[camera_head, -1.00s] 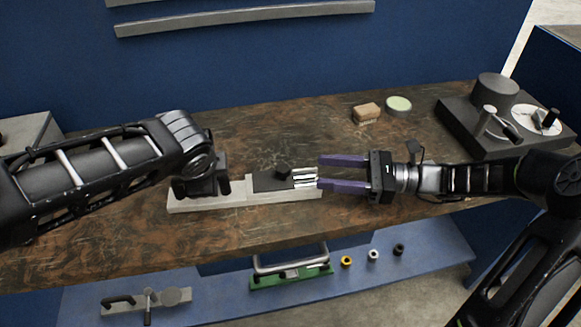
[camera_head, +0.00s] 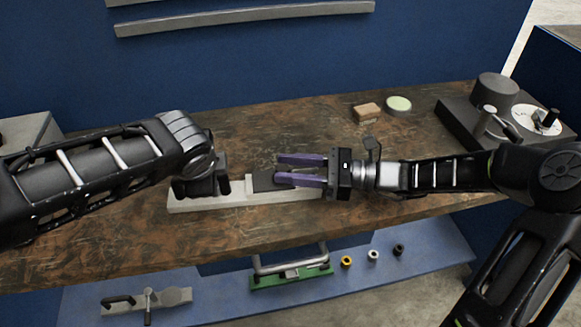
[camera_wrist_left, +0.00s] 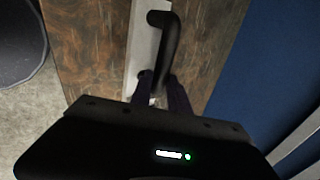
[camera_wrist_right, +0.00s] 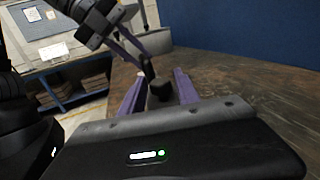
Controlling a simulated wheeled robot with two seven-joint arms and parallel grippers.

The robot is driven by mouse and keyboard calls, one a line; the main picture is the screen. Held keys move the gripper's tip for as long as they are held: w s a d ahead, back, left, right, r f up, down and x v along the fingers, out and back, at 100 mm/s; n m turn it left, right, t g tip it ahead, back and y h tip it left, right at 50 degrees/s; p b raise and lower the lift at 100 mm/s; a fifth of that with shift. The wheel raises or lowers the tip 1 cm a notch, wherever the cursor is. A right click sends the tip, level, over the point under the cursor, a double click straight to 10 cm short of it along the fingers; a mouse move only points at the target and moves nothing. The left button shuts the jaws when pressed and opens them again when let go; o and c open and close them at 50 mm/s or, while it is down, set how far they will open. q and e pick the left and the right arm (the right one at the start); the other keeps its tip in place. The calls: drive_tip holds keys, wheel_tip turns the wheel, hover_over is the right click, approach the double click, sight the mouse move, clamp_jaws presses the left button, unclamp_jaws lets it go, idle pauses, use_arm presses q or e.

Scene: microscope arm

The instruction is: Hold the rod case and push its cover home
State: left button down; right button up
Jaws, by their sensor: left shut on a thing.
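The rod case (camera_head: 235,197) is a long pale block lying on the bench. My left gripper (camera_head: 208,188) is shut on its dark bar handle (camera_wrist_left: 168,45), at the case's left part. The dark cover (camera_head: 263,182) sits on the right part of the case. Its black knob (camera_wrist_right: 160,88) stands up in the right wrist view. My right gripper (camera_head: 277,168) reaches in from the right, low over the cover. Its purple fingers are open, one on each side of the knob, with gaps visible. The fingers hide the case's right end and the rods there.
A wooden block (camera_head: 367,111) and a pale green round dish (camera_head: 398,104) lie behind at the right. A dark machine with a dial (camera_head: 538,120) stands at the bench's right end. A lower blue shelf holds a green tool (camera_head: 290,278) and several small rings.

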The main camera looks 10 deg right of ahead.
clamp_jaws()
drive_tip(key=shift+d, duration=0.1)
idle(1.0)
